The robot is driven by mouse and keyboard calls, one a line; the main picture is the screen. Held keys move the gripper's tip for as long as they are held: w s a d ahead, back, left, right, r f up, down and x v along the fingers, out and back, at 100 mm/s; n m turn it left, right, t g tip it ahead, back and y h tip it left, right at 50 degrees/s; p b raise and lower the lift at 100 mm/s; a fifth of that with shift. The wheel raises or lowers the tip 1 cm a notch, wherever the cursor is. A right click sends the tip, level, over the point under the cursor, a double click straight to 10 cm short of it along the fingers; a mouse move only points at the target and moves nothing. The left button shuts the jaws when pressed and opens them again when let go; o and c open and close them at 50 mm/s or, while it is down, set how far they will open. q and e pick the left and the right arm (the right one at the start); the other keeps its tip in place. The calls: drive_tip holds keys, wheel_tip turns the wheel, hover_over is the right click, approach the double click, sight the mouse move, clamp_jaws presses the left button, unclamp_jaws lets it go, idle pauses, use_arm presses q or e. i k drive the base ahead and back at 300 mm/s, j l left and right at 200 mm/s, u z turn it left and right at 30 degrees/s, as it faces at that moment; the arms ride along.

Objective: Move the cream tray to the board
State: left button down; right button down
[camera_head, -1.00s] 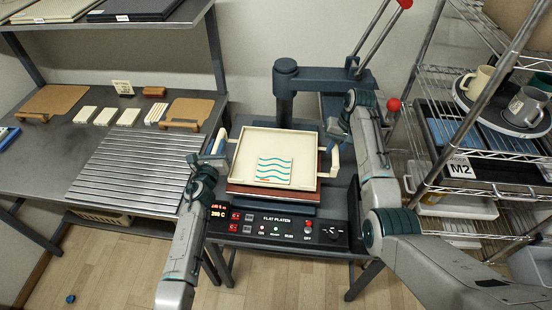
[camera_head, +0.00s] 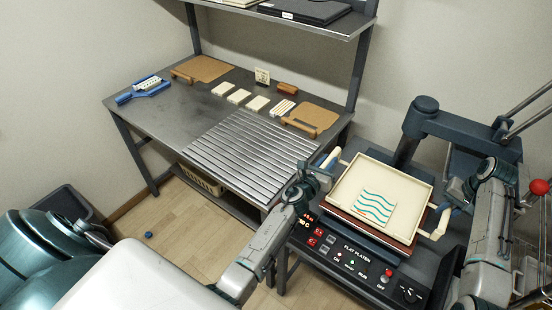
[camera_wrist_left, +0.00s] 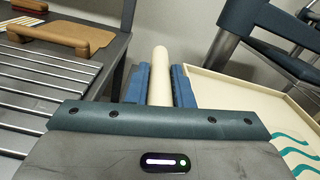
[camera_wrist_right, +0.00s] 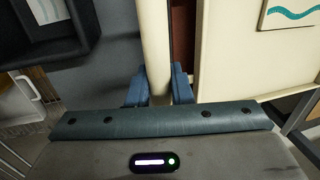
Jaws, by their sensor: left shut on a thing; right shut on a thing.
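The cream tray (camera_head: 352,188) is a shallow square with a handle on each side and a tile (camera_head: 375,207) with teal waves in it. It is at the flat platen press, over a reddish-brown plate (camera_head: 362,231); I cannot tell whether it touches. My left gripper (camera_head: 325,168) is shut on the left handle, which shows between its blue fingers in the left wrist view (camera_wrist_left: 160,72). My right gripper (camera_wrist_right: 158,85) is shut on the right handle (camera_head: 437,222). A ribbed metal board (camera_head: 250,152) lies on the table left of the press, empty.
The press's dark arch (camera_head: 460,128) stands behind the tray.

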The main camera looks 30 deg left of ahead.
sight(247, 151)
drive_tip(key=u, duration=1.25)
drive_tip(key=k+l+u, duration=0.15)
drive_tip(key=k, duration=0.15)
drive_tip(key=k+l+u, duration=0.1)
drive_tip(key=l, duration=0.4)
drive_tip(key=i+l, duration=0.1)
drive_tip(key=i, duration=0.75)
